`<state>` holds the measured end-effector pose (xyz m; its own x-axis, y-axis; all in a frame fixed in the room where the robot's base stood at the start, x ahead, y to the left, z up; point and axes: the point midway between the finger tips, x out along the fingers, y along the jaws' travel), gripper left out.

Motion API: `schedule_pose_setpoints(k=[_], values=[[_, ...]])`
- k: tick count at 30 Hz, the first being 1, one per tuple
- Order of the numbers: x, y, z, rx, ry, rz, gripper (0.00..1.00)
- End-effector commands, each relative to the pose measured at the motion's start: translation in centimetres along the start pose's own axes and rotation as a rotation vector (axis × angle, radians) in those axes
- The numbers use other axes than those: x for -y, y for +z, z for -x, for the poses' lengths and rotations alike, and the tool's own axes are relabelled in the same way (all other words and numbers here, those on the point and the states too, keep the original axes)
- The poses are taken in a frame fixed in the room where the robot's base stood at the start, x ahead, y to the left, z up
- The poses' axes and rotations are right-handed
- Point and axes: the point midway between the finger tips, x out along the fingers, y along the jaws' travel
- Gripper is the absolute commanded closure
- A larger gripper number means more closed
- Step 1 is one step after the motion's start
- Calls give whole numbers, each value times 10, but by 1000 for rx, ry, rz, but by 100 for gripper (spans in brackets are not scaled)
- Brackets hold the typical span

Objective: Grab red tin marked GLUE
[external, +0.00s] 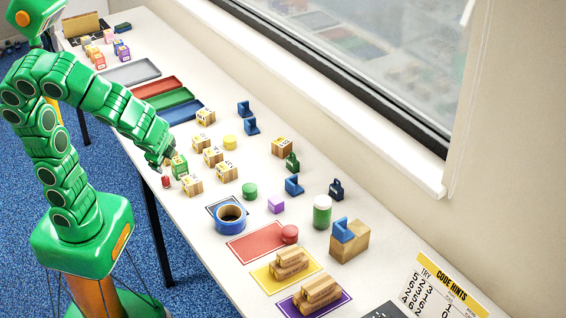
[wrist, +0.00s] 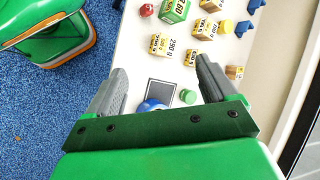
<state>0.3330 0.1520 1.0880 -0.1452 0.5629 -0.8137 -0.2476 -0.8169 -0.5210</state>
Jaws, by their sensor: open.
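A small red object (external: 165,181) stands near the front edge of the white table in the external view, just below my gripper's end in the picture. It also shows at the top of the wrist view (wrist: 147,10). A red round tin-like piece (external: 290,234) sits on the red mat. I cannot read GLUE on either. My gripper (external: 160,162) is over the front edge of the table, beside a green box with a yellow label. In the wrist view my gripper (wrist: 162,66) has its fingers wide apart with nothing held between them.
The green box (external: 179,166) stands close beside the small red object. Several labelled wooden blocks (external: 227,172) stand nearby. A window wall bounds the back.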

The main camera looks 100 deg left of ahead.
Motion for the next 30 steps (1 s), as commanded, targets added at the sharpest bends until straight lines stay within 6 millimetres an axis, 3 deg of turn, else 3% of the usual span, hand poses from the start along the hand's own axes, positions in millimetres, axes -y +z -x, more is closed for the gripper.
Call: schedule_pose_setpoints(k=[6,16,23,30], values=[[42,-41,-9,23,-203,-135,15],[82,-120,-11,45,-482,-408,15],[86,-185,-11,53,-652,-642,15],[65,-257,-17,59,-799,-919,15]])
